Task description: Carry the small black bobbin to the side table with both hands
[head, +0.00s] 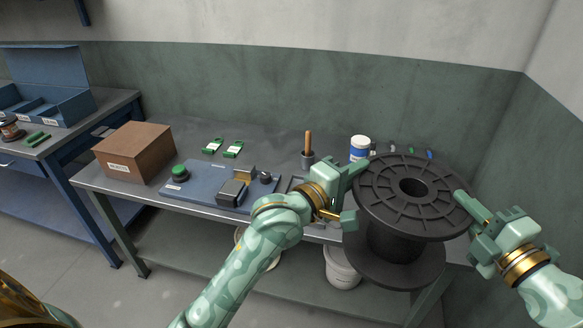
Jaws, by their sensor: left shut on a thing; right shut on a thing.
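The black bobbin (410,213) is upright at the right of the head view, with a wide ribbed top flange, a centre hole and a lower flange. It is held in front of the workbench's right end and hides part of it. My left gripper (353,193) is shut on the left side of the top flange. My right gripper (464,212) is shut on the right side of that flange. The fingers beneath the flange are partly hidden. A blue-framed table (112,101) stands at the far left; I cannot tell whether it is the side table.
The grey workbench (185,135) holds a cardboard box (136,152), a blue mat (207,192) with devices, green boards (233,149) and a white-blue tub (360,148). A white bucket (340,266) stands below, behind the bobbin. A green wall (548,165) closes the right side.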

